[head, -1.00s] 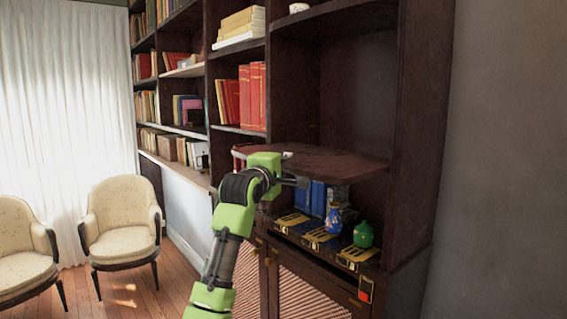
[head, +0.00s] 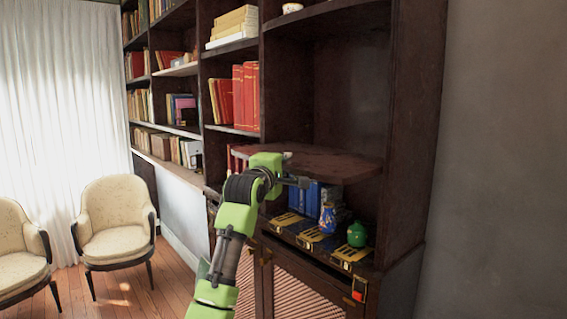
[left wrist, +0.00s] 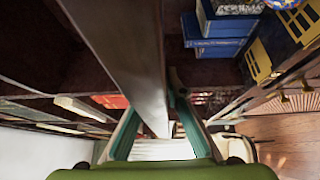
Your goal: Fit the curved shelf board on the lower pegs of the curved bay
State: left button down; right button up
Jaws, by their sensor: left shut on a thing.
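The curved shelf board (head: 335,165) is dark brown and roughly level inside the curved bay (head: 350,90) of the bookcase. Its right end reaches the bay's right side wall, and its left part sticks out in front. My left gripper (head: 296,181) is shut on the board's front edge. In the left wrist view, the board (left wrist: 125,45) runs edge-on between the fingers (left wrist: 157,108). The lower pegs cannot be made out, so I cannot tell whether the board touches them. My right gripper is not in view.
Cream chairs (head: 118,220) stand far left.

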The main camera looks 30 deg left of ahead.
aim_at(309, 161)
pick_arm(q)
jog(key=shift+w+d+r+p, duration=0.15)
jog(key=shift+w+d+p, duration=0.7)
jog(key=shift+w, duration=0.85)
jog(key=shift+w+d+r+p, duration=0.1)
jog(key=shift+w+d+p, duration=0.5)
jog(key=shift+w+p, duration=0.8)
jog(key=shift+w+d+r+p, duration=0.15)
jog(key=shift+w+d+p, duration=0.55)
jog(key=shift+w, duration=1.8)
jog(key=shift+w+d, duration=0.45)
jog(key=shift+w, duration=0.35)
jog(key=c, duration=2)
grip_release()
jog(key=shift+o, duration=0.2)
jog(key=shift+s+f, duration=0.1)
jog(key=shift+s, duration=0.1)
jog(key=shift+d+f, duration=0.1)
jog(key=shift+f, duration=0.35)
jog(key=shift+s+d+r, duration=0.1)
jog(key=shift+s+d, duration=0.15)
jog(key=shift+s, duration=1.75)
jog(key=shift+s+d+r, duration=0.1)
jog(key=shift+s+d, duration=0.2)
jog(key=shift+s, duration=1.7)
jog(key=shift+s+d+r, duration=0.1)
jog(key=shift+s+d, duration=0.15)
jog(key=shift+s, duration=1.75)
